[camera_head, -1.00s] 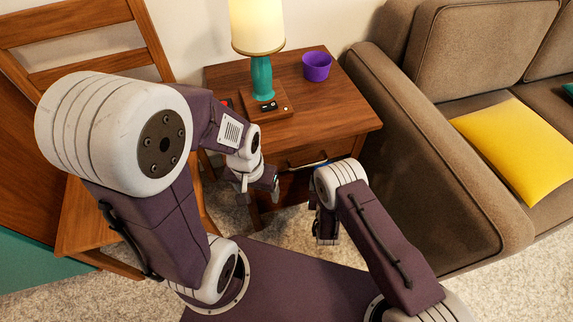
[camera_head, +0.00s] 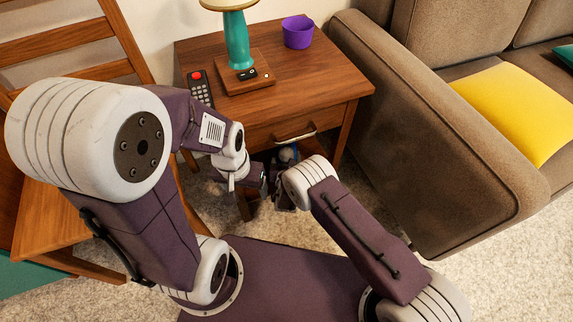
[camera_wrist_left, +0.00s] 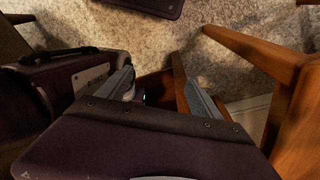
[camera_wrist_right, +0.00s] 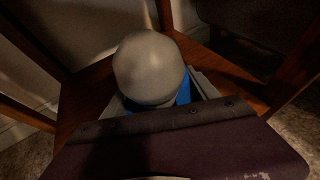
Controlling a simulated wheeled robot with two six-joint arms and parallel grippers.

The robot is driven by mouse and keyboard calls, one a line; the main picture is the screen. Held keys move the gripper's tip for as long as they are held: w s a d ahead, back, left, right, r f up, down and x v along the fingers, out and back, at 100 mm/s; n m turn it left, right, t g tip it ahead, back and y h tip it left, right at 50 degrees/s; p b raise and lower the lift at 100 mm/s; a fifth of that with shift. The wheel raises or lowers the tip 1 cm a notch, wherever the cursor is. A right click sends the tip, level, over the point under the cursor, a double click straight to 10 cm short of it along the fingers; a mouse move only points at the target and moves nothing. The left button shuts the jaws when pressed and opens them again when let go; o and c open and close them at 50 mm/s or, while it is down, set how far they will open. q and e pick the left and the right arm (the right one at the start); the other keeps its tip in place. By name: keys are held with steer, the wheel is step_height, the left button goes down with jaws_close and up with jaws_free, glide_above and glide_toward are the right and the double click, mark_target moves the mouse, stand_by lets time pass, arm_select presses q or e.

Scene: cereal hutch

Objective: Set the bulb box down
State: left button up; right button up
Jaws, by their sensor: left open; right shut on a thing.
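The bulb box shows as a large pale rounded bulb shape (camera_wrist_right: 150,68) with blue beside and below it (camera_wrist_right: 184,93) in the right wrist view. My right gripper (camera_wrist_right: 155,100) is shut on it. In the head view the box (camera_head: 288,155) is partly visible below the side table's drawer handle, behind my right wrist. A wooden surface (camera_wrist_right: 85,100) lies below and around the box, low between the table legs. I cannot tell whether the box touches it. My left gripper (camera_wrist_left: 162,92) is open and empty, close to my right gripper in the head view (camera_head: 262,183).
The side table (camera_head: 320,80) carries a teal lamp (camera_head: 236,42), a purple bowl (camera_head: 298,32) and a remote (camera_head: 200,88). A drawer handle (camera_head: 294,134) juts from its front. A wooden chair (camera_head: 60,215) is at left, a brown sofa (camera_head: 420,150) at right. Table legs flank the box.

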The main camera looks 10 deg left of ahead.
step_height(320, 180, down, 4)
steer(key=b, duration=0.2)
steer(key=shift+b, duration=0.35)
steer(key=shift+r, duration=0.25)
steer(key=shift+f, duration=0.2)
steer(key=o, duration=1.5)
steer(key=shift+c, duration=0.2)
steer(key=shift+r, duration=0.15)
